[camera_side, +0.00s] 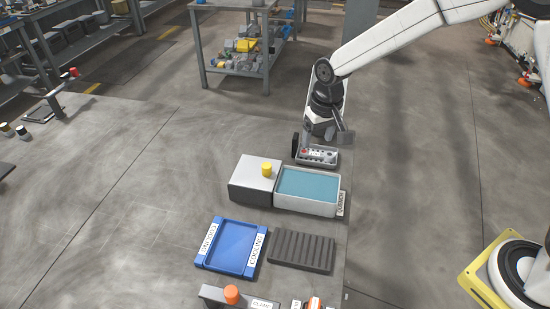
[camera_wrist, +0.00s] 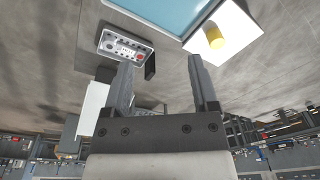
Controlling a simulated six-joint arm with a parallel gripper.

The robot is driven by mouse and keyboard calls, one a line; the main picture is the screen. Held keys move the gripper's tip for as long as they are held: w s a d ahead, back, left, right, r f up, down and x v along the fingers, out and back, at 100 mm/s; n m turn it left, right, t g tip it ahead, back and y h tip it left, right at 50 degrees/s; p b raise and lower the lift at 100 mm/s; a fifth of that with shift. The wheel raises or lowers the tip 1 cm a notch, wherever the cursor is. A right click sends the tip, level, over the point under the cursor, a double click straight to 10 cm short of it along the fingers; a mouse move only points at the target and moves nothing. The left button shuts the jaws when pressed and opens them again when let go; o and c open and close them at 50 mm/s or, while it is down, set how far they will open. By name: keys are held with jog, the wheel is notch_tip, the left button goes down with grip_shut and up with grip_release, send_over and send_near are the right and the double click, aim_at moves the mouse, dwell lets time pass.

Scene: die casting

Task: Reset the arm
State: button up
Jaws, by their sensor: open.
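My gripper (camera_wrist: 162,75) shows in the wrist view with its two fingers apart and nothing between them. In the side view my arm reaches in from the upper right, and its wrist hangs above a small grey control box with buttons; the fingers are hard to make out there. The control box (camera_side: 317,156) also shows in the wrist view (camera_wrist: 124,47), beyond the left finger. Whether the gripper touches anything cannot be told from the side view.
A water-filled quench tank (camera_side: 308,208) stands beside a grey block with a yellow button (camera_side: 267,169). In front are a blue cooling tray (camera_side: 262,240), a dark ribbed rack (camera_side: 301,250) and an orange clamp button (camera_side: 231,294). A parts shelf (camera_side: 238,66) stands behind.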

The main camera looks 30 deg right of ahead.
jog(key=s+d, duration=0.4)
jog(key=s, duration=0.5)
jog(key=s+d+n+t, duration=0.1)
jog(key=s+d, duration=0.3)
jog(key=s, duration=0.5)
jog(key=shift+s+r, duration=0.35)
